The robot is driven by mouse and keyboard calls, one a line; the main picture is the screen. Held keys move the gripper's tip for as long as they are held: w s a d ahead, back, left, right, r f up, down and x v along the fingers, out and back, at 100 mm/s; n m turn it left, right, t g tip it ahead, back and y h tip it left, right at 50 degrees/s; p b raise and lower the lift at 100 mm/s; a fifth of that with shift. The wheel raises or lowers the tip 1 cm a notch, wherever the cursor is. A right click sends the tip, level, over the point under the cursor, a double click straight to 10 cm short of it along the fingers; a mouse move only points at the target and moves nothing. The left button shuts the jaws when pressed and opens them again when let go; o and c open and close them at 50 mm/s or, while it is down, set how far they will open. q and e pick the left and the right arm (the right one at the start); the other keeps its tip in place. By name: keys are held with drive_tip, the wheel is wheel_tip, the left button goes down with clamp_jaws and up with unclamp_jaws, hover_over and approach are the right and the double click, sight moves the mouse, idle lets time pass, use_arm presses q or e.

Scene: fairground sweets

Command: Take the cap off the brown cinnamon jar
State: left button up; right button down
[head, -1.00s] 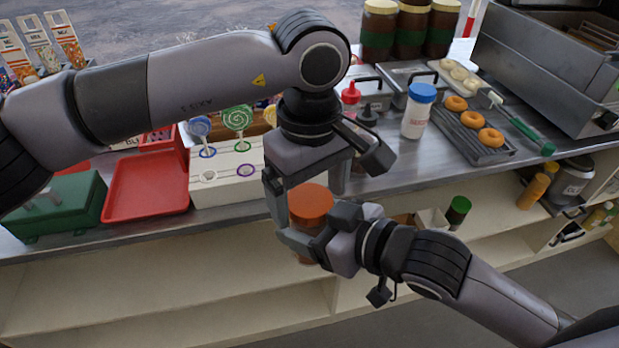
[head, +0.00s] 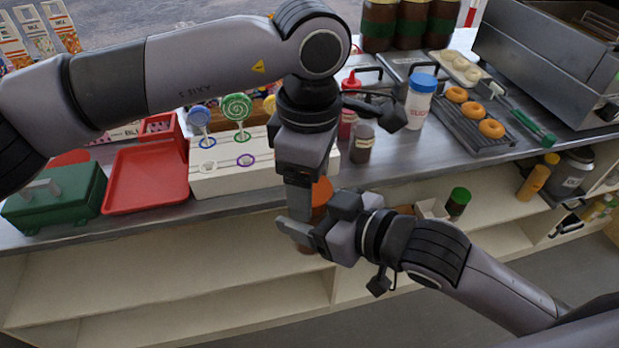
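The brown cinnamon jar (head: 317,214) is held in the air in front of the counter, mostly hidden behind gripper fingers. Its orange cap (head: 323,190) is on top and shows only in part. My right gripper (head: 308,232) comes in from the right and is shut on the jar's body. My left gripper (head: 299,195) points down from above at the cap. One finger stands in front of the cap and hides its left part; the other finger is hidden. It appears shut on the cap.
On the counter are a red tray (head: 147,181), a green box (head: 56,197), a white lollipop stand (head: 228,180), a dark-capped shaker (head: 362,144), a blue-capped shaker (head: 419,102) and a doughnut tray (head: 474,127). A pale shelf (head: 180,285) runs below; a green-capped jar (head: 457,203) stands right.

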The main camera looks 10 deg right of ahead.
use_arm(q)
drive_tip(key=shift+n, duration=1.1)
drive_tip(key=o, duration=1.2)
drive_tip(key=shift+c, duration=0.2)
wheel_tip(320, 180, up, 4)
drive_tip(key=shift+r, duration=0.25)
drive_tip(key=shift+c, duration=0.3)
wheel_tip(320, 180, up, 3)
drive_tip(key=m, duration=0.4)
drive_tip(key=shift+r+m, duration=0.15)
drive_tip(key=shift+m, duration=0.25)
drive_tip(key=shift+f, duration=3.95)
